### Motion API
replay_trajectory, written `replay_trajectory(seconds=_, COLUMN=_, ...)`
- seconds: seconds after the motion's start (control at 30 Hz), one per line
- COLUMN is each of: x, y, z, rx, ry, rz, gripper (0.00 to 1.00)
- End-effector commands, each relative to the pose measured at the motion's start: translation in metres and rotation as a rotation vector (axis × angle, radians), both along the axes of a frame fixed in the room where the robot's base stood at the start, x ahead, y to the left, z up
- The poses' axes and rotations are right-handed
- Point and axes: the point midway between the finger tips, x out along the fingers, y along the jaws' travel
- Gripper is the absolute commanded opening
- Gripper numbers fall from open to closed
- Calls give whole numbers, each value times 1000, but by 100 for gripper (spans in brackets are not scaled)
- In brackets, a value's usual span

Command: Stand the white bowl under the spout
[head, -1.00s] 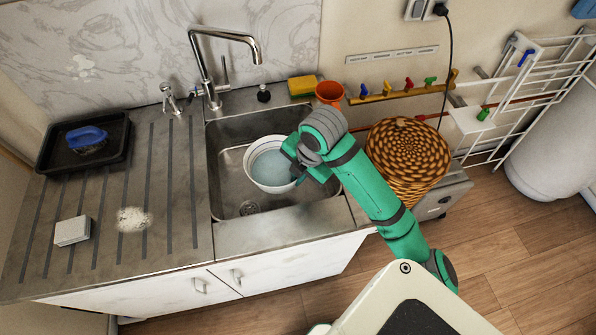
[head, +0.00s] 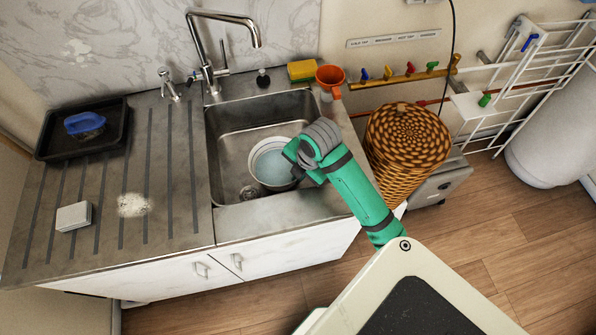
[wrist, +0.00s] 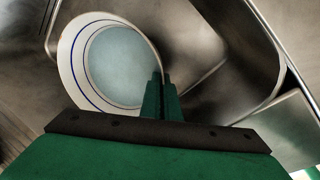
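The white bowl (head: 256,178) is in the sink basin (head: 225,135), near the drain (head: 250,192). It has a pale blue inside and blue lines on its wall, seen in the wrist view (wrist: 72,62). My gripper (head: 296,165) is at the bowl's right rim. In the wrist view its two green fingers (wrist: 161,82) are close together on the rim, shut on it. Whether the bowl's base touches the basin floor is hidden. The tap's spout (head: 257,42) hangs over the back of the basin, behind the bowl in the head view.
A wicker basket (head: 405,145) stands at right.

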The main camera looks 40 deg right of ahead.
Motion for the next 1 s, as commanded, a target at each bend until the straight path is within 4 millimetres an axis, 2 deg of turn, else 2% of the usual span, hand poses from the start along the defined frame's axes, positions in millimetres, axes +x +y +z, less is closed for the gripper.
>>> replay_trajectory(seconds=0.23, x=1, y=0, z=-19, rx=-1, ry=-1, rz=1, gripper=0)
replay_trajectory(seconds=1.0, x=56, y=-34, z=-22, rx=-1, ry=-1, rz=2, gripper=0)
